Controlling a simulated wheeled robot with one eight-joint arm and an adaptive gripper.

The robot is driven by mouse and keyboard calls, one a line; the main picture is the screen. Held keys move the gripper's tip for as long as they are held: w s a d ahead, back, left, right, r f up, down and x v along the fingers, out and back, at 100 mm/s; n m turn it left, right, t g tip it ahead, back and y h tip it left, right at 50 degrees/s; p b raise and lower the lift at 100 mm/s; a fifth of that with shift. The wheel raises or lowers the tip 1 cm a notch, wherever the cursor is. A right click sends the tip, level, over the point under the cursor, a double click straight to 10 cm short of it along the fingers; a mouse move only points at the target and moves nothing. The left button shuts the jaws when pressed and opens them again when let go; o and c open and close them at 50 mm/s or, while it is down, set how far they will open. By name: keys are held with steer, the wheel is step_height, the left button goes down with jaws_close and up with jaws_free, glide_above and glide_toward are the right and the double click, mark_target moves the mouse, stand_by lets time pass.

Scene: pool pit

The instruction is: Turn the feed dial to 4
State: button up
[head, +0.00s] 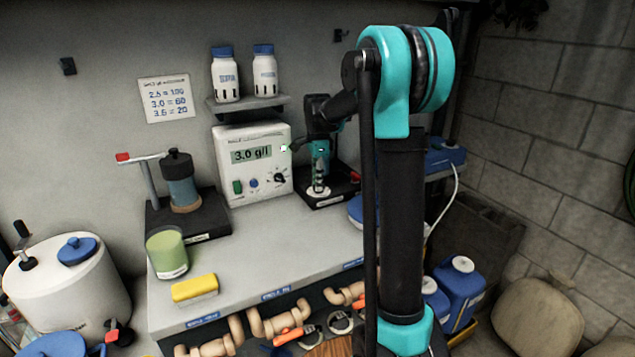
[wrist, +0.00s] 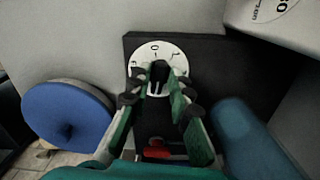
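The feed dial (wrist: 172,52) is a white round plate with dark marks and a black knob (wrist: 158,74) at its middle, on a black base (wrist: 215,65). A 0 shows near its far edge; the other marks are too small or hidden to read surely, as is the knob's setting. In the head view the white dial (head: 318,191) lies on the black base, below my gripper (head: 320,172). In the wrist view the fingers of my gripper (wrist: 158,92) stand apart on either side of the knob. I cannot tell whether they touch it.
A white box (head: 275,142) reading 3.0 g/l stands left of the dial base. A shelf (head: 250,104) with two white bottles is above. A black pump stand (head: 190,225), green cup (head: 167,253) and yellow block (head: 194,288) are farther left. The front middle of the counter is clear.

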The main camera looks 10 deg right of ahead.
steer(key=shift+o, duration=0.9)
step_height(320, 180, up, 12)
